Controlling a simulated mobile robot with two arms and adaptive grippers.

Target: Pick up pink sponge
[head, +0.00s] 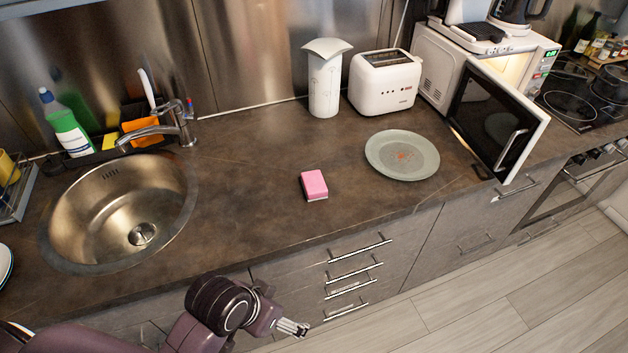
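The pink sponge (314,185) lies flat on the dark brown countertop (250,160), between the sink and the plate. It has a pink top and a darker side edge. My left gripper (300,328) is in front of the counter, below and apart from the sponge. Its fingers look close together, but they are too small to tell if they are open or shut. Nothing can be seen held in it. My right gripper is not in view.
A grey plate (402,154) with reddish crumbs lies right of the sponge. A microwave (497,115) stands with its door open over the counter. A toaster (385,82) and white canister (325,80) stand behind. The sink (120,212) is left. Counter around the sponge is clear.

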